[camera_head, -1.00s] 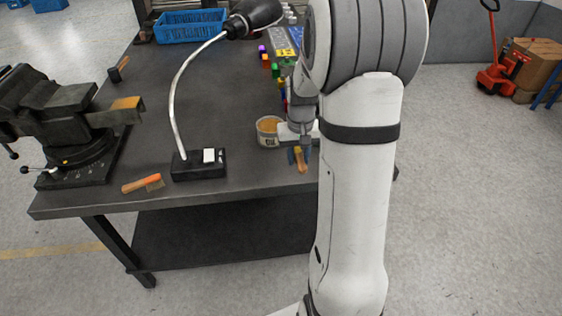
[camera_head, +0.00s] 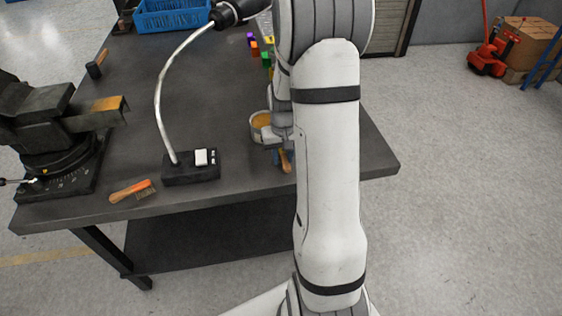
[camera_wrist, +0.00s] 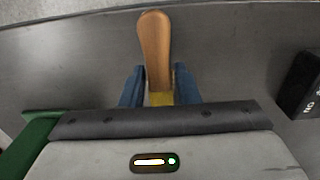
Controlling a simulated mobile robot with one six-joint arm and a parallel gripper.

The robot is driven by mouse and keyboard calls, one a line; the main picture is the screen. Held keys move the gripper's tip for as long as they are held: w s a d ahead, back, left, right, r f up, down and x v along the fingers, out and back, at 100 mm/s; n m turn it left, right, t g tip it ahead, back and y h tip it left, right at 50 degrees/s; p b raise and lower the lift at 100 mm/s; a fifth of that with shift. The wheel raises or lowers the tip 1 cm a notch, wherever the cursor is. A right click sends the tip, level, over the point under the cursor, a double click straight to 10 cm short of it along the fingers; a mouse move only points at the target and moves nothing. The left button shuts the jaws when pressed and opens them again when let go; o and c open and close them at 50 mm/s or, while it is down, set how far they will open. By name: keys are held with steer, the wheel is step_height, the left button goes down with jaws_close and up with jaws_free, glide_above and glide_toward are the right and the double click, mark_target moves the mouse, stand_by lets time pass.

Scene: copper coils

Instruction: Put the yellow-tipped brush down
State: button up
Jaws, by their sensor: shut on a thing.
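The yellow-tipped brush (camera_wrist: 155,45) is between the blue fingers of my gripper (camera_wrist: 160,88) in the wrist view. Its wooden handle points away from the gripper, and a yellow part shows between the fingers; the rest is hidden by the gripper body. In the head view the brush handle (camera_head: 285,162) hangs below my gripper (camera_head: 278,155), over the near right part of the dark workbench (camera_head: 235,110). I cannot tell whether the brush touches the bench top.
An orange-tipped brush (camera_head: 132,191) lies near the front edge. A lamp base (camera_head: 190,173) stands left of my gripper, a round tub (camera_head: 260,128) just behind it. A vise (camera_head: 50,140) is at the left and a blue crate (camera_head: 172,16) at the back. Bench to the right is clear.

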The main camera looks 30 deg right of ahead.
mark_target(284, 154)
steer(key=shift+f, duration=1.25)
steer(key=shift+s+d, duration=0.1)
steer(key=shift+f, duration=0.2)
steer(key=o, duration=0.9)
step_height(284, 154, up, 12)
steer(key=shift+r, duration=0.15)
steer(key=s+a+r+n+t, duration=0.1)
steer(key=s+a+r, duration=0.1)
steer(key=s+a, duration=0.3)
steer(key=s+a+r+n, duration=0.1)
steer(key=s+a+r, duration=0.2)
steer(key=s+a, duration=0.2)
steer(key=s+a+r+n+t, duration=0.1)
steer(key=s+a+r, duration=0.2)
steer(key=s, duration=0.4)
steer(key=shift+s+a+r+t, duration=0.15)
steer(key=shift+s+a, duration=0.05)
steer(key=shift+a, duration=0.25)
steer(key=shift+s+a+r+t, duration=0.1)
steer(key=shift+s+a+t, duration=0.1)
steer(key=shift+a, duration=0.25)
